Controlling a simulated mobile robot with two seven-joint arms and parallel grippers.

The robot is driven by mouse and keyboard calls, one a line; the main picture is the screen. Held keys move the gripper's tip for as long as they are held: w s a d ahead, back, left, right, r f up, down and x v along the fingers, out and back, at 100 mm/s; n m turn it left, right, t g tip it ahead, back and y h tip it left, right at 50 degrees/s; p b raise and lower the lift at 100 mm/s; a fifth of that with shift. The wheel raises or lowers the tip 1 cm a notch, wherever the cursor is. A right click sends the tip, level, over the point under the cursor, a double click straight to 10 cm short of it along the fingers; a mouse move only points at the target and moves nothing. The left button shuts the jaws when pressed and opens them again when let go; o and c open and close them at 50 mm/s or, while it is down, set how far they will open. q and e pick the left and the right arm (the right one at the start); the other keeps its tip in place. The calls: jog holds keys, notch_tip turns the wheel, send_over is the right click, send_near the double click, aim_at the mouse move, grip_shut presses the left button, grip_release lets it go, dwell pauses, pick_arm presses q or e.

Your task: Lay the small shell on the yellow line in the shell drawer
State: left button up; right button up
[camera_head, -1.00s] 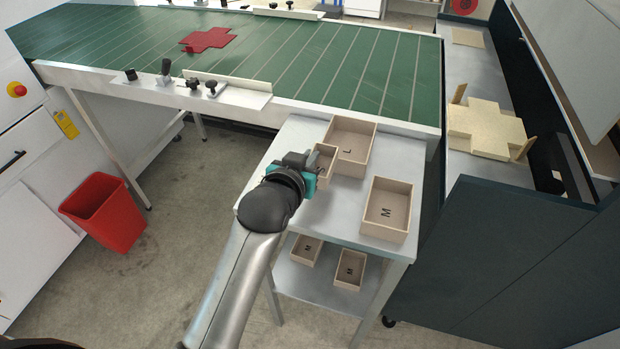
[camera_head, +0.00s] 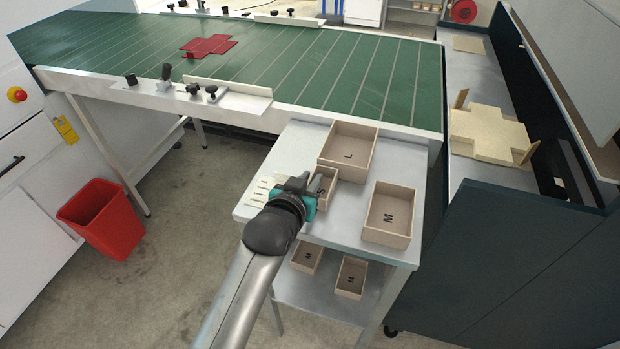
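The small shell (camera_head: 327,189), a narrow pale wooden box with a letter on its inside, is at the near-left corner of the large shell on the metal table. My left gripper (camera_head: 307,184), dark with teal parts, is at the small shell's left wall and appears shut on it, with a finger on either side. The gripper hides part of the shell. I cannot tell whether the shell touches the table top. No drawer with a yellow line shows. My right gripper is not in view.
The large shell marked L (camera_head: 349,152) and a shell marked M (camera_head: 391,213) stand on the table (camera_head: 345,228). A green conveyor (camera_head: 300,66) carrying a red cross-shaped blank (camera_head: 209,45) lies behind. A red bin (camera_head: 104,218) stands left.

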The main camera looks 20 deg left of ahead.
pick_arm(q)
jog(key=shift+o, duration=0.8)
